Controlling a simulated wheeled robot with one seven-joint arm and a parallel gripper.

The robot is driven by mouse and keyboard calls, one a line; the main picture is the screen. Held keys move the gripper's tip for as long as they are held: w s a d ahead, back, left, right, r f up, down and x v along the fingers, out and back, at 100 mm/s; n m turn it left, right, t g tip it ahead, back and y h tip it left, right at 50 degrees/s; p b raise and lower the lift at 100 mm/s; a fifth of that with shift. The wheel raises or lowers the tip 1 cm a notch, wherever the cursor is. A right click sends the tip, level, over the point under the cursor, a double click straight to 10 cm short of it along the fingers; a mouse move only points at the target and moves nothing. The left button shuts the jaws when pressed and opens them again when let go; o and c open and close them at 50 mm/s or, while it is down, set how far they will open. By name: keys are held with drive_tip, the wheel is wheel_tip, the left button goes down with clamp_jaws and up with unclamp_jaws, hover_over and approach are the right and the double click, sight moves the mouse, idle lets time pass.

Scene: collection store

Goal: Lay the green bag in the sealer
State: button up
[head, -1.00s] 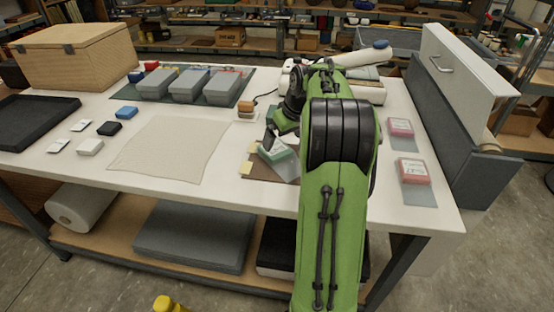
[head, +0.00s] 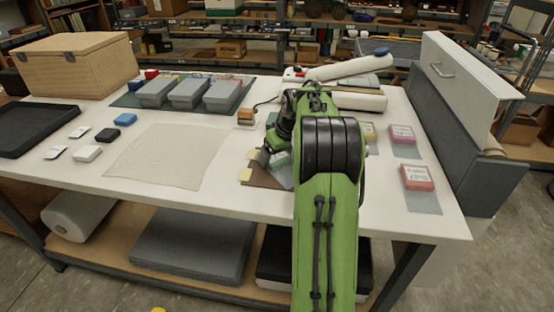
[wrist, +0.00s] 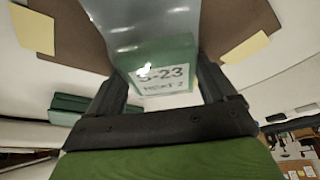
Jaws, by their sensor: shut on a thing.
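The green bag shows in the wrist view (wrist: 165,68) as a clear sleeve around a green block with a white label reading "S-23". My gripper (wrist: 158,82) is shut on it, one dark finger at each side. In the head view the green bag (head: 281,169) is partly hidden by my gripper (head: 268,153) and arm, over a brown mat near the table's front edge. The sealer (head: 358,99) is a long white device at the back of the table, behind my arm. Its long lid (head: 350,66) with a blue end is raised.
A small orange-topped block (head: 246,117) stands left of the sealer. A beige cloth (head: 165,155) and grey bins (head: 189,93) lie further left. A grey-white cabinet (head: 458,95) bounds the right.

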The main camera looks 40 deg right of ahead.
sight(278, 157)
wheel_tip(278, 157, up, 10)
drive_tip(key=p, duration=0.5)
drive_tip(key=shift+r, duration=0.1)
